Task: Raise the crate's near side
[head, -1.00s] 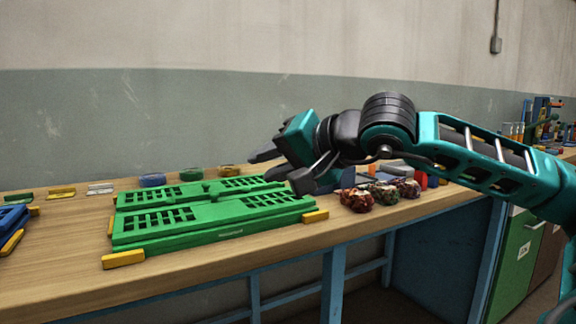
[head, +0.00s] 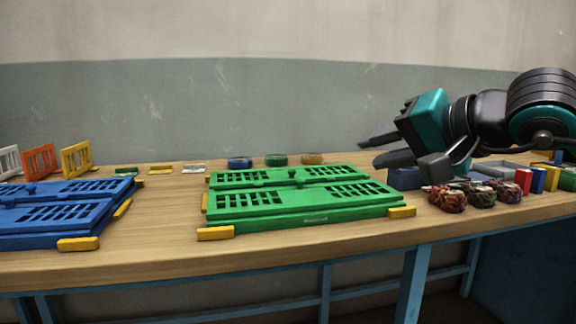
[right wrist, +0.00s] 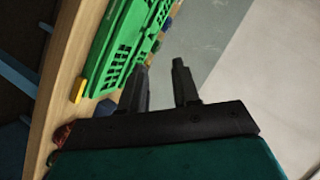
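A green folded crate (head: 300,213) lies flat on the wooden table in the head view, its slotted panels lying down. Yellow blocks sit at its near corners, one at the left (head: 215,233) and one at the right (head: 402,212). My right gripper (head: 366,151) is above and beyond the crate's right end, fingers apart, with nothing between them. In the right wrist view the open fingers (right wrist: 160,80) show beside the green crate (right wrist: 122,45), apart from it. My left gripper is in neither view.
A blue folded crate (head: 62,210) lies to the left, with upright white, orange and yellow panels (head: 76,159) behind it. Dark red and green sacks (head: 447,198) sit right of the green crate. Blue, green and orange rings (head: 276,160) lie behind it. Table in front is bare.

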